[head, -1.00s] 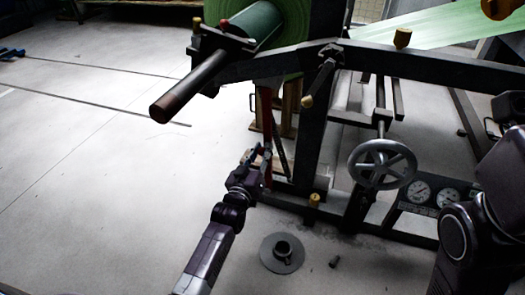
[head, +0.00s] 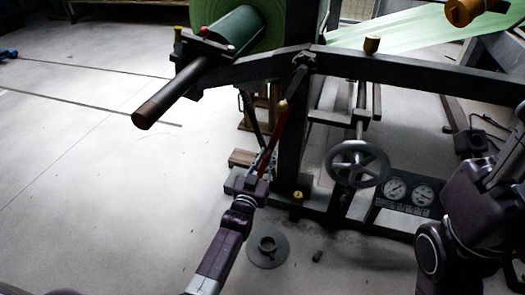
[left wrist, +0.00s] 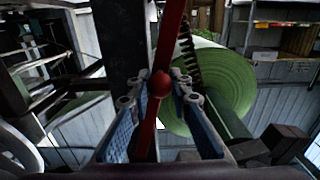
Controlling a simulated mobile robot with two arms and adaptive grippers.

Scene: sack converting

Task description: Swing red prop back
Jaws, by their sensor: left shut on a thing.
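The red prop (head: 277,128) is a slim red bar beside the dark upright post of the roll stand in the head view. It leans, its top end nearer the post and its lower end to the left. My left gripper (head: 264,164) is shut on its lower part. In the left wrist view the red prop (left wrist: 168,45) runs up between the blue-padded fingers of my left gripper (left wrist: 158,92), with a round red knob at the fingertips. The fingers hide part of the bar.
The dark roll stand (head: 400,73) carries a green roll (head: 272,22) and a projecting shaft (head: 172,92). A handwheel (head: 357,164) and a gauge panel (head: 408,192) are right of the post. A flanged disc (head: 267,250) lies on the floor.

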